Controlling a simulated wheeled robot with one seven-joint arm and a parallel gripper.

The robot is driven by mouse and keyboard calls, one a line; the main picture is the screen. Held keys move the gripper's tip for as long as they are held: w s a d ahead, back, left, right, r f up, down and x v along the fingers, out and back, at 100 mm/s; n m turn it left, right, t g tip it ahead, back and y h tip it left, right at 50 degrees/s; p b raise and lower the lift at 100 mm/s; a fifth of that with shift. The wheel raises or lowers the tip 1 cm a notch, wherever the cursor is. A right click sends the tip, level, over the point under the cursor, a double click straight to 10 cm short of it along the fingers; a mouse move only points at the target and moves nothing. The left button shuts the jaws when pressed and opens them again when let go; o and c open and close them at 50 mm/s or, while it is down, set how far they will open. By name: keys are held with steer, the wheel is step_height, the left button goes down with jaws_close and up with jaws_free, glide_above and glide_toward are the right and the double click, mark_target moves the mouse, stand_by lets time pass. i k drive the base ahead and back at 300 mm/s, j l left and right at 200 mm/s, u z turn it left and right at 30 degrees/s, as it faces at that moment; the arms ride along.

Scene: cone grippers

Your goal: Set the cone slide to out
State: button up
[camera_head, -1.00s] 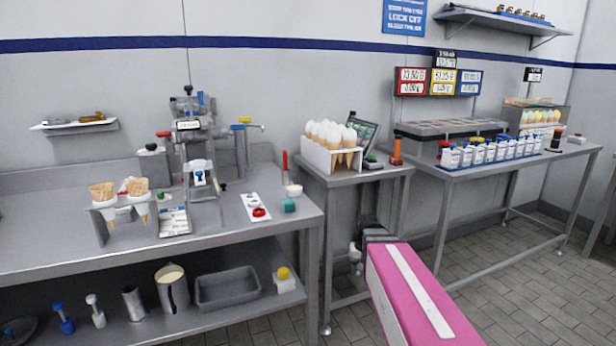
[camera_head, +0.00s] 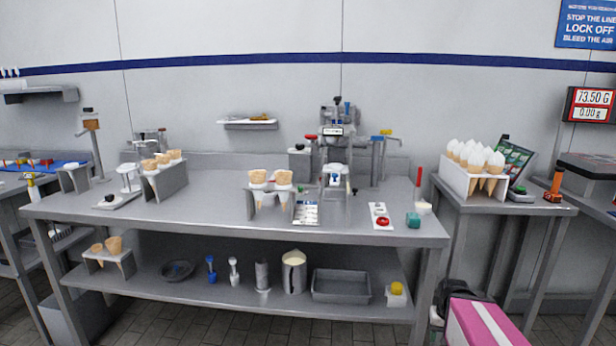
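A grey filling machine (camera_head: 337,150) with red, blue and yellow handles stands at the back of the middle table. A white cone holder (camera_head: 268,197) with cones (camera_head: 284,178) in it stands in front of it, to the left. This looks like the cone slide, but I cannot tell for sure or read its position. My pink and white arm enters at the bottom right. Its dark end, with my gripper (camera_head: 452,294), is low beside the table's right end, well away from the machine. The fingers are too unclear to show open or shut.
A panel with red and white buttons (camera_head: 380,216) and a small teal block (camera_head: 413,220) lie at the table's right. Another cone rack (camera_head: 165,182) stands at the left. A side table (camera_head: 510,205) holds a rack of white-topped cones (camera_head: 441,175). The lower shelf holds a tray (camera_head: 341,286).

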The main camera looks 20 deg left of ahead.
mark_target(336, 169)
steer(key=u, duration=0.95)
